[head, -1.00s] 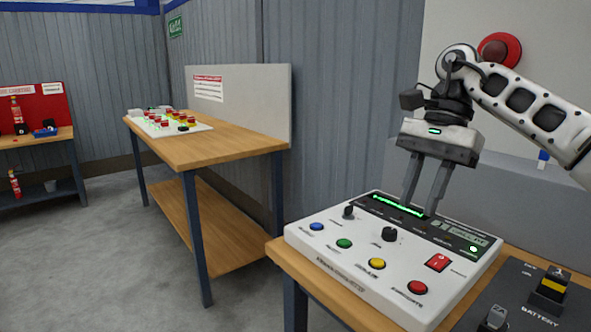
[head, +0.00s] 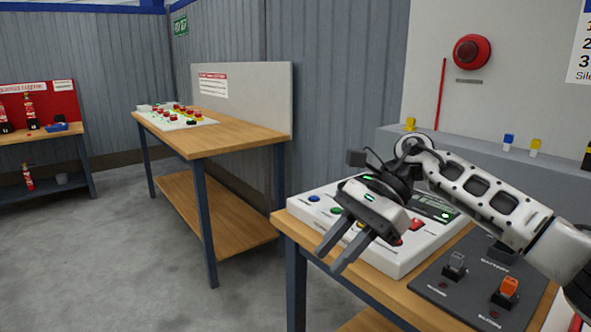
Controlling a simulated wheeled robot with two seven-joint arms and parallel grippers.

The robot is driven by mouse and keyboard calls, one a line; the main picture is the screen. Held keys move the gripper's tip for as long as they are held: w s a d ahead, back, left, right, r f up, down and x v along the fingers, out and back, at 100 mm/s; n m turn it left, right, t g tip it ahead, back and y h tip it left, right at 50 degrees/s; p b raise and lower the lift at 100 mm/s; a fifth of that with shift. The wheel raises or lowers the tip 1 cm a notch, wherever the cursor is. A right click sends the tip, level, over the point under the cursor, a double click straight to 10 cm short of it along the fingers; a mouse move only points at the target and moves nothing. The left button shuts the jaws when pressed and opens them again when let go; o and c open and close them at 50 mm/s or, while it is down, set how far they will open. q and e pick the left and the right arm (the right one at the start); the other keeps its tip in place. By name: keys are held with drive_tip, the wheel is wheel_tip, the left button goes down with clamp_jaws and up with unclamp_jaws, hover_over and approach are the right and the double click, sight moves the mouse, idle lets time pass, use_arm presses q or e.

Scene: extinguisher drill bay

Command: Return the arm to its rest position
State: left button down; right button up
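My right arm (head: 490,205) comes in from the right above the near bench. Its gripper (head: 327,261) points down and to the left, with two dark fingers apart and nothing between them. The fingers show in front of the left part of the white control panel (head: 385,262) and its front edge. Whether they touch it cannot be told. The gripper body hides the middle of the panel, including some buttons. Blue and green buttons at its left and a red switch at its right still show. My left gripper is not in view.
A dark switch plate (head: 446,291) with a grey lever (head: 457,262) and an orange switch (head: 507,290) lies under my forearm. A grey ledge (head: 395,142) and red alarm bell (head: 472,52) are behind. Another wooden bench (head: 235,139) stands left, with clear floor (head: 120,255) around it.

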drive_tip(key=s+a+f+m+y, duration=0.1)
drive_tip(key=s+a+m+y, duration=0.2)
drive_tip(key=a+m+y, duration=0.25)
drive_tip(key=s+a+f+m+y, duration=0.2)
drive_tip(key=s+a+m+y, duration=0.15)
drive_tip(key=a+y, duration=0.2)
drive_tip(key=w+d+f+m+t+h, duration=0.1)
drive_tip(key=d+f+m+t+h, duration=0.25)
drive_tip(key=m+t, duration=0.6)
drive_tip(key=d+f+m+t+h, duration=0.2)
drive_tip(key=f+m+t, duration=0.25)
drive_tip(key=m, duration=0.95)
drive_tip(key=w+d+f+m+t+h, duration=0.1)
drive_tip(key=d+f+m+t+h, duration=0.2)
drive_tip(key=m+t, duration=0.7)
drive_tip(key=s+d+f+m+g+h, duration=0.4)
drive_tip(key=s+d+f+m, duration=0.1)
drive_tip(key=s+f+m, duration=0.2)
drive_tip(key=s+d+f+m+g+h, duration=0.3)
drive_tip(key=s+d+f+m+g, duration=0.1)
drive_tip(key=s+f+m, duration=0.4)
drive_tip(key=shift+d+f+m+g+h, duration=0.35)
drive_tip(key=shift+d+f+g, duration=0.05)
drive_tip(key=shift+d, duration=0.15)
